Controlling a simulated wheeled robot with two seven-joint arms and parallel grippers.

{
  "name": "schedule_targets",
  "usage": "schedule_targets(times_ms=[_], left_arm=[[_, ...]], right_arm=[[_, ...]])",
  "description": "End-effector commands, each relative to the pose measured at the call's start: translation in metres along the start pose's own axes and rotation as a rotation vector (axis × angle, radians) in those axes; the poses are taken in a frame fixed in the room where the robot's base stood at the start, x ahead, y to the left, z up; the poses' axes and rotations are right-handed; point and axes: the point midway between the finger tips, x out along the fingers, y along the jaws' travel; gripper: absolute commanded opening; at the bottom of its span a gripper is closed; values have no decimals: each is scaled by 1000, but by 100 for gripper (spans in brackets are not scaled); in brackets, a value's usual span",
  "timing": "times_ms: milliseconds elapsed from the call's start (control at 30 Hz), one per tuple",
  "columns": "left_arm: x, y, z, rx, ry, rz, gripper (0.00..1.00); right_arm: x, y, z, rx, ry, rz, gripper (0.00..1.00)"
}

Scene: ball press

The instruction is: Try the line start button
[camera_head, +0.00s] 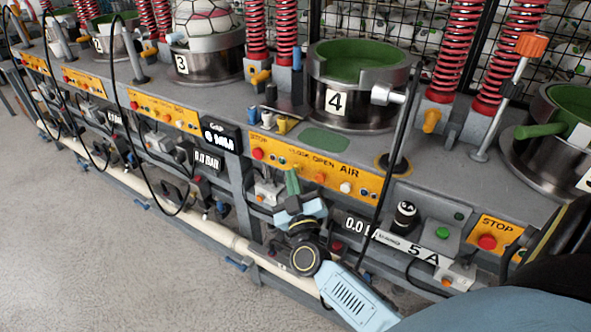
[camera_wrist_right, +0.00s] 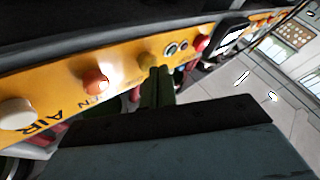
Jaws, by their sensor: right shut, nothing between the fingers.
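No label reading "line start" is legible. My left gripper is not in view.
A red stop button (camera_head: 487,242) is right of the 5A box. The cream pipe (camera_head: 215,232) runs low along the bench. Floor in front is clear.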

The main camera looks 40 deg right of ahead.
Motion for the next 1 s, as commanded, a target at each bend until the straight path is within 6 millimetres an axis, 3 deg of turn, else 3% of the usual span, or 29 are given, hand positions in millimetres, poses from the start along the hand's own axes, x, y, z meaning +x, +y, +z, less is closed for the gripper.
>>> schedule_targets(times_ms=[633, 1000], left_arm=[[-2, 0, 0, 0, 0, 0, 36], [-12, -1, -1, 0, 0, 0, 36]], right_arm=[[3, 2, 2, 0, -1, 1, 0], [-8, -5, -6, 0, -2, 0, 0]])
